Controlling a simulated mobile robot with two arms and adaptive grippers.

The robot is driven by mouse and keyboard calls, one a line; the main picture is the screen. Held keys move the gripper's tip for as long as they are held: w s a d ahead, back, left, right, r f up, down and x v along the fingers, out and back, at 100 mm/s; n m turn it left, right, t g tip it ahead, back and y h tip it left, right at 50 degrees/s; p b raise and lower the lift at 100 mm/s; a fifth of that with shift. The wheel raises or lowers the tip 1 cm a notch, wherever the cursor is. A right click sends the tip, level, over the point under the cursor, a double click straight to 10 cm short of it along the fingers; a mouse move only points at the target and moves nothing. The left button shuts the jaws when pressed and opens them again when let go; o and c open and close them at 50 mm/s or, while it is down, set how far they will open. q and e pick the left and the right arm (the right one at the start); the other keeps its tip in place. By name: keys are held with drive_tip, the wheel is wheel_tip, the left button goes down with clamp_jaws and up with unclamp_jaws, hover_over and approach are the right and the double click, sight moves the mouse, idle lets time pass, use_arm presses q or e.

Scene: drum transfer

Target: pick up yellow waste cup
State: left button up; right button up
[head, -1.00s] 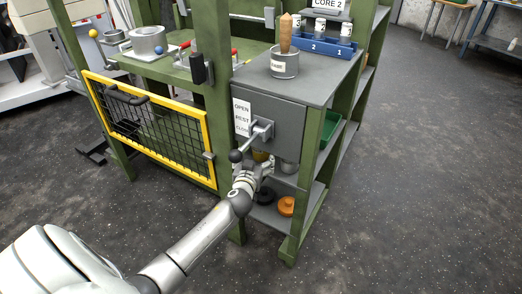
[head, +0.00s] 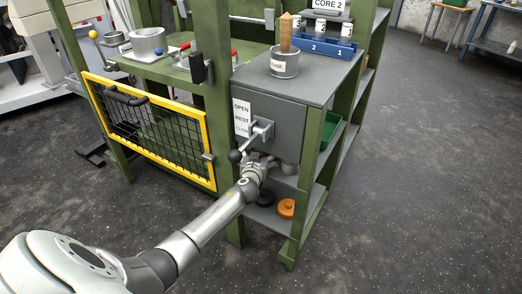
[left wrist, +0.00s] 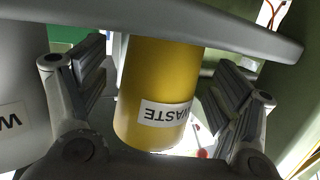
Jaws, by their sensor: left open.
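The yellow waste cup (left wrist: 150,85) fills the middle of the left wrist view, with a white WASTE label appearing upside down. My left gripper (left wrist: 158,78) is open, one finger on each side of the cup. A gap shows on the left side; I cannot tell whether the right finger touches. In the head view my left gripper (head: 259,163) reaches into the shelf opening under the grey box and lever, and the yellow cup is hidden behind it. My right gripper is not in view.
A grey cup (head: 290,168) stands right of the gripper; a grey labelled container (left wrist: 22,100) is close in the left wrist view. The lever (head: 244,149) hangs just above my gripper. Below are an orange knob-like part (head: 286,208) and a black one (head: 265,199). A green post (head: 310,165) bounds the right.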

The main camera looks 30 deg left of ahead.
use_arm(q)
drive_tip(key=c, duration=0.9)
drive_tip(key=shift+r, duration=0.2)
